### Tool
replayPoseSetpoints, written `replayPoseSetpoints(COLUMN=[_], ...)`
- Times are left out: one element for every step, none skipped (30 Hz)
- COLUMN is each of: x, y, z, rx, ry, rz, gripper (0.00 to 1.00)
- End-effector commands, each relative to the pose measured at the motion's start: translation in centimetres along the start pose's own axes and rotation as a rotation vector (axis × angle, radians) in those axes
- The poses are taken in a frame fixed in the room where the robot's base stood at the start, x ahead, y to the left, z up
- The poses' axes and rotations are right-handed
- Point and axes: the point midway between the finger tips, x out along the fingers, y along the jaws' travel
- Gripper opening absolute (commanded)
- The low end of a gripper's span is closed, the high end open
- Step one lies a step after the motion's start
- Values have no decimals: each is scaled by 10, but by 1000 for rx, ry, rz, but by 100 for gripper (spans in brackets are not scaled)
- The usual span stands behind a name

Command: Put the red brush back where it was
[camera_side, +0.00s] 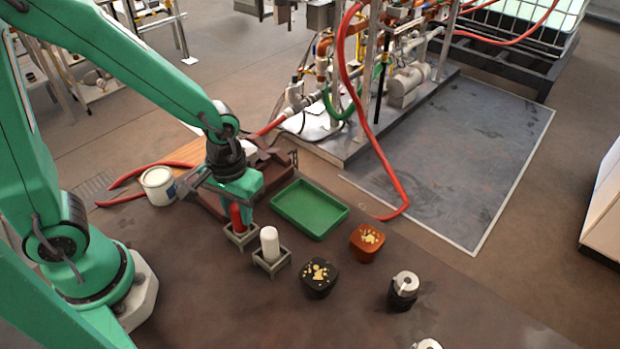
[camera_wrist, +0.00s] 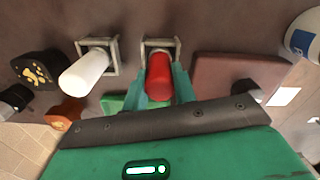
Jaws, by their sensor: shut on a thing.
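The red brush (camera_side: 236,216) is upright in the side view, with its lower end at a small grey square stand (camera_side: 241,238). My gripper (camera_side: 240,198) comes down from above and is shut on its upper part. In the wrist view the red brush (camera_wrist: 159,78) sits between my two green fingers (camera_wrist: 161,84), and its far end meets the opening of the grey stand (camera_wrist: 161,43). I cannot tell whether it rests on the bottom of the stand.
A white brush (camera_side: 270,241) stands in a matching grey stand (camera_side: 272,264) close by. A green tray (camera_side: 309,209) lies behind it. A black box (camera_side: 319,278), brown box (camera_side: 367,241) and dark cylinder (camera_side: 403,291) are to the right. A white can (camera_side: 158,186) is left.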

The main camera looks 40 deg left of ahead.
Motion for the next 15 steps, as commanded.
replayPoseSetpoints(x=[0,0,0,0,0,0,0,1,2,3,3,3,3,3,3], y=[0,0,0,0,0,0,0,0,0,0,0,0,0,0,0], z=[0,0,0,0,0,0,0,0,0,0,0,0,0,0,0], rx=[0,0,0,0,0,0,0,0,0,0,0,0,0,0,0], ry=[0,0,0,0,0,0,0,-1,-1,-1,-1,-1,-1,-1,-1], rz=[0,0,0,0,0,0,0,0,-1,-1,-1,-1,0,0,0], gripper=[4,4,4,4,4,4,4,4,4,4,4,35,41,46,49])
